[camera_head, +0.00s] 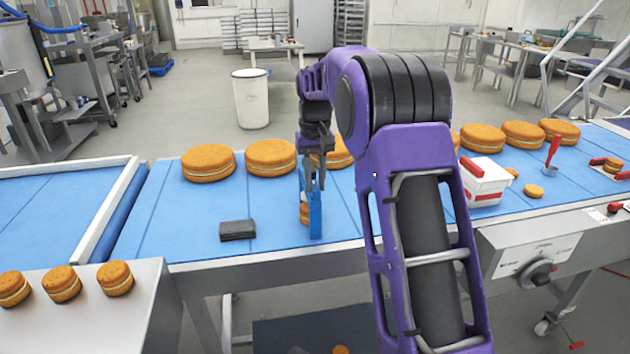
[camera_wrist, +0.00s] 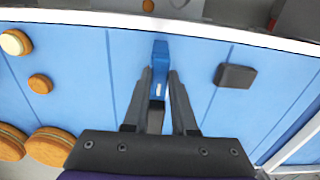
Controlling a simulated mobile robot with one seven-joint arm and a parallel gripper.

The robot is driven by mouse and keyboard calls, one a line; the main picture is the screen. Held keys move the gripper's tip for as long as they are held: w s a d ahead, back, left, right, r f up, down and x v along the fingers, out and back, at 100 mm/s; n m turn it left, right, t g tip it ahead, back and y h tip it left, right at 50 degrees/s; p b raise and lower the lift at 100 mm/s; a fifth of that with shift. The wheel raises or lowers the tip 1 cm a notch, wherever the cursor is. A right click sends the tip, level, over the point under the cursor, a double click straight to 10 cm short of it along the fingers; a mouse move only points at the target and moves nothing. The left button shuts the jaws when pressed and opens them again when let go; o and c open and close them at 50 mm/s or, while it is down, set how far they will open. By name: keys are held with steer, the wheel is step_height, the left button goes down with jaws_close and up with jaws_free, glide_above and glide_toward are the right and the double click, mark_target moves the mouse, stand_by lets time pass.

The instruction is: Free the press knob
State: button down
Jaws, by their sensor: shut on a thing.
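My gripper (camera_head: 315,184) is shut on a blue upright piece (camera_head: 316,214) over the blue belt, near its front edge. In the wrist view the fingers (camera_wrist: 165,82) close on this blue piece (camera_wrist: 160,52), which has a small white mark. Whether it touches the belt I cannot tell. A black dial knob (camera_head: 541,272) sits on the control panel at the right. A red-handled device (camera_head: 612,166) stands at the far right with a filled round in it, partly cut off by the picture edge. Which of these is the press knob I cannot tell.
A dark flat block (camera_head: 237,230) lies left of my gripper, also in the wrist view (camera_wrist: 235,76). Large filled rounds (camera_head: 208,162) line the belt's back. A white and red box (camera_head: 487,182) and a red-handled tool (camera_head: 553,152) stand right.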

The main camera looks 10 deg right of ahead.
mark_target(315, 186)
steer(key=shift+r, duration=0.1)
steer(key=c, duration=1)
jaws_free()
step_height(315, 186, up, 17)
steer(key=shift+r, duration=0.15)
